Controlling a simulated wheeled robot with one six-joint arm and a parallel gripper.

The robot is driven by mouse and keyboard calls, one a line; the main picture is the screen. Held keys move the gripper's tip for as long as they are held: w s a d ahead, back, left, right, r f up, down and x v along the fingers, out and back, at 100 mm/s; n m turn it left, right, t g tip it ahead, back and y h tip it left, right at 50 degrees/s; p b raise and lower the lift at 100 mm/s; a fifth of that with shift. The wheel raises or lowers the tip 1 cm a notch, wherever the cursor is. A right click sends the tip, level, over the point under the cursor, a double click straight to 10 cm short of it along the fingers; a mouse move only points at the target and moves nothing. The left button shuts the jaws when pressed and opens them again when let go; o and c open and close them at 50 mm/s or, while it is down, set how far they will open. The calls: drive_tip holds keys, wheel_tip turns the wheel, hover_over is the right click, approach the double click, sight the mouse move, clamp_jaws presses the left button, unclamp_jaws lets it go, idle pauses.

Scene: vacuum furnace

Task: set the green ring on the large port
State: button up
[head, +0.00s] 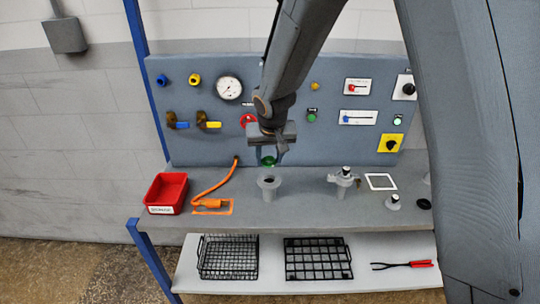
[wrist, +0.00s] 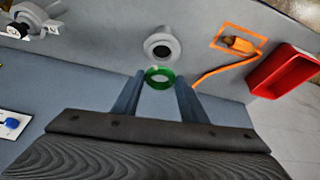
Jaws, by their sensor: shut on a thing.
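The green ring (wrist: 159,78) is between the two fingertips of my gripper (wrist: 160,82) in the wrist view, and my gripper is shut on it. In the head view the green ring (head: 268,161) shows under my gripper (head: 272,150), partly hidden by it. The large port (head: 268,184) is a grey flanged stub standing on the bench, just below and in front of the ring in the head view. In the wrist view the port (wrist: 161,48) has a dark round opening and lies just beyond the ring. The ring appears apart from the port.
A red bin (head: 166,193) and an orange cable (head: 213,184) lie left of the port. A grey valve fitting (head: 343,182) stands to its right. A panel (head: 325,140) with gauges and knobs rises behind. Wire baskets (head: 228,257) sit on the lower shelf.

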drive_tip(key=shift+f+b, duration=2.55)
drive_tip(key=shift+f, duration=0.6)
drive_tip(key=shift+s+d+f, duration=0.1)
drive_tip(key=shift+s+f, duration=0.05)
drive_tip(key=shift+f, duration=0.1)
drive_tip(key=o, duration=1.1)
drive_tip(key=shift+d+b, duration=0.1)
drive_tip(key=shift+b, duration=0.2)
drive_tip(key=shift+s+f, duration=0.1)
drive_tip(key=b+v, duration=0.1)
drive_tip(key=v, duration=0.7)
drive_tip(key=shift+w+r, duration=0.25)
drive_tip(key=shift+w, duration=0.05)
